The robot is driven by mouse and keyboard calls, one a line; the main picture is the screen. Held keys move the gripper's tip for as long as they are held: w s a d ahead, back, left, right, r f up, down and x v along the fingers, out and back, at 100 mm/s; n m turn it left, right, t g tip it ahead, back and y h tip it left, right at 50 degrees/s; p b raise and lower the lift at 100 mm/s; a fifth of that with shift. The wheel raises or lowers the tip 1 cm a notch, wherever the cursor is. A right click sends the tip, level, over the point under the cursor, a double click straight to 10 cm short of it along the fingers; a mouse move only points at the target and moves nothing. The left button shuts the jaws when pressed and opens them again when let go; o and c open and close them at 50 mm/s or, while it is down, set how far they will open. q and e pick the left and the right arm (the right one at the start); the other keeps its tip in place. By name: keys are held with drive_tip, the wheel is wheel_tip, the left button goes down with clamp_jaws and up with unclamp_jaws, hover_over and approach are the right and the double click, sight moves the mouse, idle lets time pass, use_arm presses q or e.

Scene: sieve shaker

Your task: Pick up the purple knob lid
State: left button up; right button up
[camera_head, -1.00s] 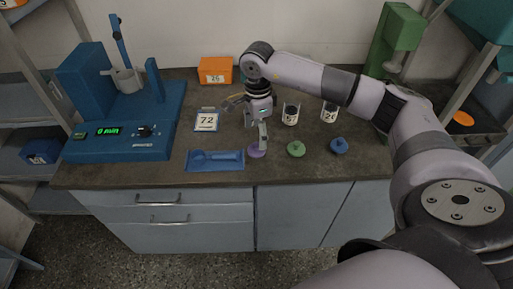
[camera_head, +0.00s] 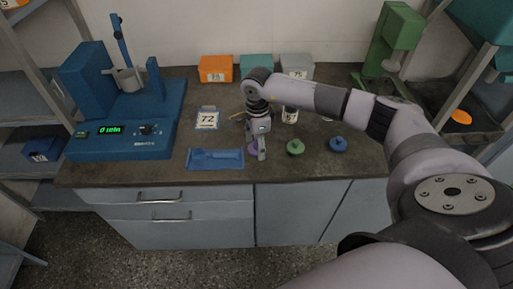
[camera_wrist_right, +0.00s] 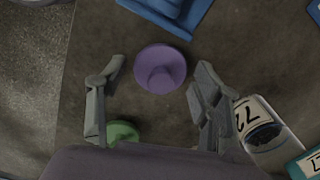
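The purple knob lid (camera_wrist_right: 161,70) lies on the dark counter, its round knob facing up. In the right wrist view it sits between and just beyond the two fingertips of my right gripper (camera_wrist_right: 158,80), which is open, with a gap on both sides of the lid. In the head view only part of the purple lid (camera_head: 252,148) shows beside the fingers; my right gripper (camera_head: 258,150) points down over it and hides the rest. My left gripper is not in view.
A green lid (camera_head: 295,147) and a blue lid (camera_head: 338,144) lie to the right. A blue tray (camera_head: 215,164) lies left, below a card marked 72 (camera_head: 207,120). A jar (camera_wrist_right: 268,132) stands close to one finger. The blue shaker (camera_head: 120,140) stands at left.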

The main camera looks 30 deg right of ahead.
drive_tip(key=c, duration=0.6)
drive_tip(key=shift+r, duration=0.1)
